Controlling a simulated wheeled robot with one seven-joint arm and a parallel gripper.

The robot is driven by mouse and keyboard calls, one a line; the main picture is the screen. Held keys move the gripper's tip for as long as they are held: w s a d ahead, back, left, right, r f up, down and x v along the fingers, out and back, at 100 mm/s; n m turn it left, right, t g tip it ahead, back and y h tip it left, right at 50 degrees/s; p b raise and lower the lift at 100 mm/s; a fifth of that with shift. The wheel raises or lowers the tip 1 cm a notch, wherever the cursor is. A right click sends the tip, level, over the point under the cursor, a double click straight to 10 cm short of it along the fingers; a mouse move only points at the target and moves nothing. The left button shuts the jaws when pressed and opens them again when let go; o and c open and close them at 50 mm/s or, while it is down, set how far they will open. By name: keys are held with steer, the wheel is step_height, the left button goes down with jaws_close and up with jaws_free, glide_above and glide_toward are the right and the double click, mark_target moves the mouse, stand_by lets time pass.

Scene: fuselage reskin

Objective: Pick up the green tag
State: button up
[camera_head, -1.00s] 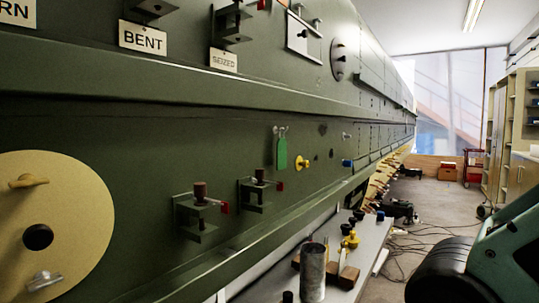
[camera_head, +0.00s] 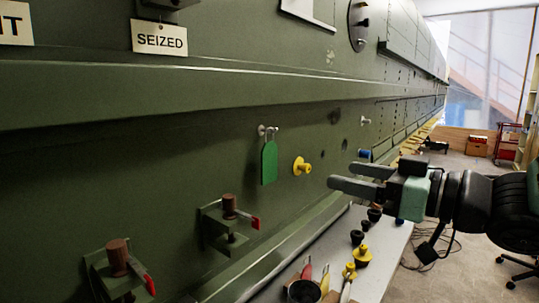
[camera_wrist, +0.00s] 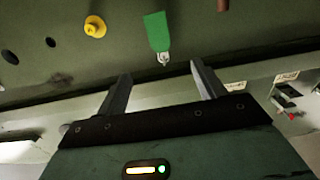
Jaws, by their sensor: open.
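The green tag (camera_head: 269,163) hangs from a small metal hook on the dark green fuselage side in the head view. It also shows in the wrist view (camera_wrist: 157,32), at top centre, beyond and between the fingers, with the metal hook at its end. My gripper (camera_head: 345,176) is open and empty, to the right of the tag in the head view and apart from it. In the wrist view its two fingers (camera_wrist: 160,82) are spread wide. Nothing hides the tag.
A yellow knob (camera_head: 301,167) sticks out just right of the tag. Brown-knobbed clamps (camera_head: 230,222) with red tips are fixed lower left. A ledge (camera_head: 180,85) runs along the fuselage above. A bench (camera_head: 374,275) below carries several black and yellow parts.

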steer(key=p+x, duration=0.2)
steer(key=p, duration=0.7)
glide_toward(270, 159)
steer(key=x, duration=0.3)
steer(key=shift+p+x, duration=1.8)
steer(key=shift+x, duration=0.6)
steer(key=c, duration=1.1)
